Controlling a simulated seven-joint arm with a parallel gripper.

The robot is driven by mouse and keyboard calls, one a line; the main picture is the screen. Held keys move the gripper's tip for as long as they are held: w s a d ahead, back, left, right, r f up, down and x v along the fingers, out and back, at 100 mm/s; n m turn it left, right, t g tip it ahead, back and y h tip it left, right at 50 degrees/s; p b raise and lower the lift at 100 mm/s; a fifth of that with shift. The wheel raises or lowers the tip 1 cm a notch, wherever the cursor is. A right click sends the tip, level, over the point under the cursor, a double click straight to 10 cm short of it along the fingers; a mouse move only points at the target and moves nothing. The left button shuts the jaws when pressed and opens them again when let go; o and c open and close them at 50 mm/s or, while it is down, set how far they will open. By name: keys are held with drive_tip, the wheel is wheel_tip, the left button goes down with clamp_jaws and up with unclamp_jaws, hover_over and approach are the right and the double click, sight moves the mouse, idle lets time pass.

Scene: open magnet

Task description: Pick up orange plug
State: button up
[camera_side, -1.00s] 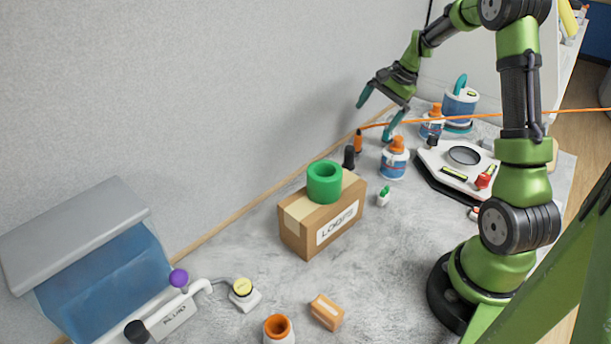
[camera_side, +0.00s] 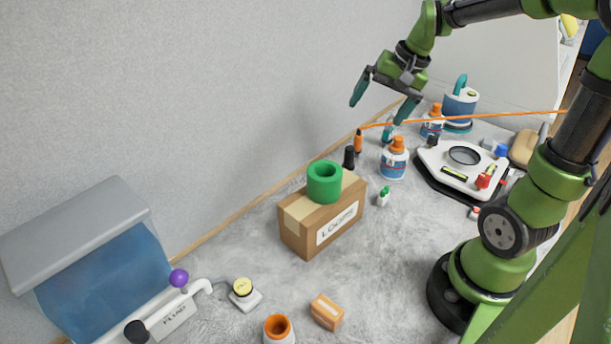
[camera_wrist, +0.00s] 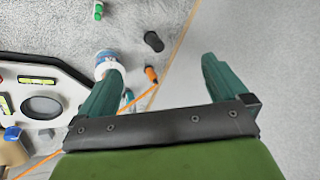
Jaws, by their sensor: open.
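The orange plug (camera_side: 358,141) stands upright on the bench near the wall in the side view, with an orange cable running from its top off to the right. In the wrist view the plug (camera_wrist: 151,74) shows between the two fingers, nearer the left one. My gripper (camera_side: 377,110) is open and empty, above the bench and above the plug, apart from it. In the wrist view my gripper's teal fingers (camera_wrist: 160,80) are spread wide.
A black plug (camera_side: 349,157) stands beside the orange one. A blue-white bottle with orange cap (camera_side: 394,160) is close on the right. A cardboard box (camera_side: 318,232) carries a green ring (camera_side: 324,182). A white hexagonal device (camera_side: 455,178) sits further right. The wall is close behind.

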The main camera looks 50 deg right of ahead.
drive_tip(key=s+a+r+n+t, duration=0.1)
drive_tip(key=s+a+n, duration=0.1)
drive_tip(key=a, duration=0.3)
drive_tip(key=s+a+n+t, duration=0.1)
drive_tip(key=s+a+n, duration=0.1)
drive_tip(key=a, duration=0.3)
drive_tip(key=s+a+r+n+y, duration=0.1)
drive_tip(key=s+a+n, duration=0.2)
drive_tip(key=s+a, duration=0.1)
drive_tip(key=shift+s+a+r+t, duration=0.15)
drive_tip(key=shift+a+r+t, duration=0.2)
drive_tip(key=shift+a, duration=0.25)
drive_tip(key=shift+c, duration=0.8)
drive_tip(key=shift+a, duration=0.15)
drive_tip(key=shift+c, duration=1.2)
drive_tip(key=c, duration=0.5)
